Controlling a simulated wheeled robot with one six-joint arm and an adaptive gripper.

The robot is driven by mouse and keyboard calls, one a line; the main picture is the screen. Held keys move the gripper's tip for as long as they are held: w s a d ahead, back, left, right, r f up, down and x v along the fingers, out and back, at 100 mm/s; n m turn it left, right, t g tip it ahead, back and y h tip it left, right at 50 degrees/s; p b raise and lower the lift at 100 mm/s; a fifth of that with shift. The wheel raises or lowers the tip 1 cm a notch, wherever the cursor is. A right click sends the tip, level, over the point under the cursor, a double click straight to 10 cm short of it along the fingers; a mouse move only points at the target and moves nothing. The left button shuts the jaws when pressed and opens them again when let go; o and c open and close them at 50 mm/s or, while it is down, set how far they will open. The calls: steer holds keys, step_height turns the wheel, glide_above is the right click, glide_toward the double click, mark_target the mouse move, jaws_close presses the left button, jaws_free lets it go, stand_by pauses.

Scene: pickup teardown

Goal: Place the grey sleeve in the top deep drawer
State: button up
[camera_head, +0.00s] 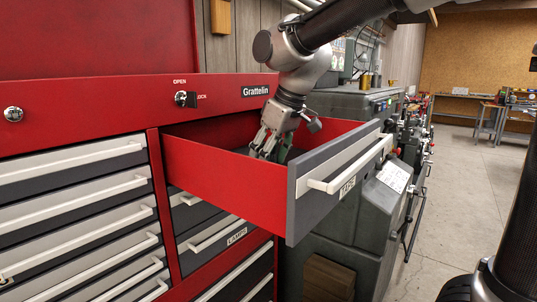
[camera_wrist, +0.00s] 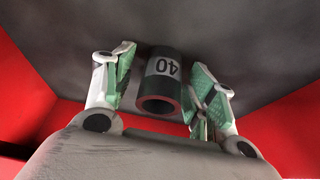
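The top deep drawer (camera_head: 222,180) of the red cabinet is pulled out, with red sides and a grey front. My gripper (camera_head: 266,148) reaches down into it from above. In the wrist view, the dark grey sleeve (camera_wrist: 158,90), a hollow cylinder with a pale band marked 40, lies against the drawer's grey floor (camera_wrist: 250,50). My gripper (camera_wrist: 165,88) is open, with one green-padded finger on each side of the sleeve. A gap shows on the left; the right finger is very close, and I cannot tell if it touches. The near drawer wall hides the sleeve in the head view.
A closed drawer labelled LAMPS (camera_head: 222,238) is below the open one. Shut drawers with white handles (camera_head: 75,190) fill the cabinet's left side. A dark green machine (camera_head: 350,235) stands close behind the open drawer. The floor (camera_head: 450,200) at the right is clear.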

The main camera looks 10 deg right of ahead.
steer(key=v, duration=1.2)
steer(key=shift+r, duration=0.2)
steer(key=shift+w+d, duration=0.1)
